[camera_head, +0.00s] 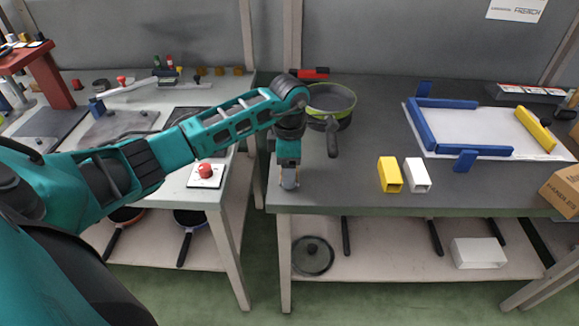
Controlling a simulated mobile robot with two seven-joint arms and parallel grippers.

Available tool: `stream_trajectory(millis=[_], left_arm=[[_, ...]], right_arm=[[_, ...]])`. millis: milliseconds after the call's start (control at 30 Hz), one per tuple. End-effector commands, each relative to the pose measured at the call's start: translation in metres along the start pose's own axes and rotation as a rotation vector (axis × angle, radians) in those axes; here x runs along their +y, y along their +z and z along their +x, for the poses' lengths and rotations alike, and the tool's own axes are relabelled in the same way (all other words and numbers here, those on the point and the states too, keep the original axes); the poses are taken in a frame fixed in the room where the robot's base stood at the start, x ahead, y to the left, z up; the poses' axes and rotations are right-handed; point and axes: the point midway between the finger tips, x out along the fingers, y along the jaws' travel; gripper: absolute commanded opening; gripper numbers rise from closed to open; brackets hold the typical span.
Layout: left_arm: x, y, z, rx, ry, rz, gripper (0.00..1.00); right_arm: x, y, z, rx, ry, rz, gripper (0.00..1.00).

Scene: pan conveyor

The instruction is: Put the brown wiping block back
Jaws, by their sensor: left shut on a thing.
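My left gripper (289,183) points down over the front left corner of the grey-topped table (330,190). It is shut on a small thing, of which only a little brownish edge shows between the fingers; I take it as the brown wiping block. The fingers hide most of it, and I cannot tell whether it touches the table top. My right gripper is not in view.
A pan (331,98) with a dark handle stands behind my gripper. A yellow block (390,174) and a white block (417,175) lie to the right, near a white board (455,140) with blue and yellow bars. A red button (205,170) is on the left table.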

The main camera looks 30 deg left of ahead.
Motion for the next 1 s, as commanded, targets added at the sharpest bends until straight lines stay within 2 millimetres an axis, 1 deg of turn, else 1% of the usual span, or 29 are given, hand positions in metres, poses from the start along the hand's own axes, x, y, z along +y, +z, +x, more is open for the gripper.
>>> stream_trajectory(millis=[33, 67, 300, 533, 667, 767, 1000], left_arm=[[0.0, 0.0, 0.003, 0.001, 0.0, 0.0, 0.31], [0.0, 0.0, 0.002, 0.001, 0.0, 0.0, 0.67], [0.0, 0.0, 0.001, 0.001, 0.0, 0.0, 0.89], [0.0, 0.0, 0.001, 0.0, 0.0, 0.0, 0.89], [0.001, 0.0, -0.007, -0.001, 0.002, 0.0, 0.89], [0.001, 0.0, -0.024, -0.001, 0.004, 0.002, 0.89], [0.001, 0.0, -0.077, -0.001, 0.005, 0.001, 0.89]], right_arm=[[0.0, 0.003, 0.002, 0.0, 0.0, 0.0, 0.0], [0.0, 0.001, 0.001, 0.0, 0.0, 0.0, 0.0], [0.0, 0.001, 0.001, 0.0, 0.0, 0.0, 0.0], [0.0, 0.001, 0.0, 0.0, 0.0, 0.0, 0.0], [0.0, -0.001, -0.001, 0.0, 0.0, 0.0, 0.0], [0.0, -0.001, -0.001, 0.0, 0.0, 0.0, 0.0], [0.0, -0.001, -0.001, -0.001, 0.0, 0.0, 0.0]])
